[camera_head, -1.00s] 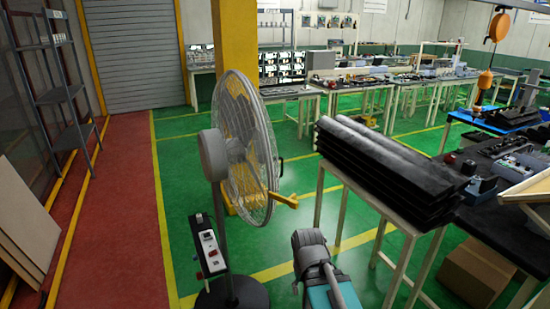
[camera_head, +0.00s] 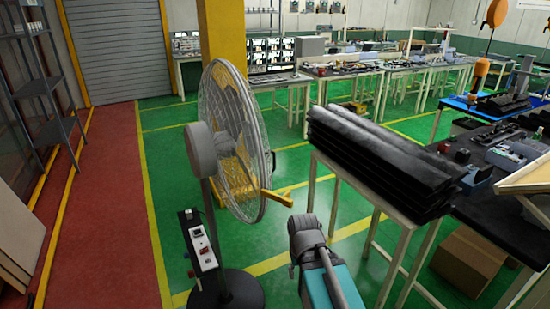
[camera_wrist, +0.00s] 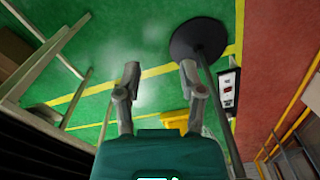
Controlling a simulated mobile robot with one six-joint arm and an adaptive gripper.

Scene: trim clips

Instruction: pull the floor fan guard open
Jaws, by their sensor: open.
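The floor fan (camera_head: 203,150) stands left of centre in the head view, its round wire guard (camera_head: 235,130) facing right. A small dark handle (camera_head: 273,160) shows at the guard's right rim. The guard looks closed against the fan. In the wrist view, my gripper (camera_wrist: 160,72) is open and empty, its two grey fingers spread over green floor. The fan's round black base (camera_wrist: 198,38) and its pole lie beyond and right of the fingers there. The handle cannot be made out in the wrist view.
A control box (camera_head: 200,245) is on the fan's pole. A yellow piece (camera_head: 275,197) juts out low beside the guard. A bench with stacked black bars (camera_head: 375,150) stands close on the right. Green floor (camera_head: 295,160) is open between fan and bench.

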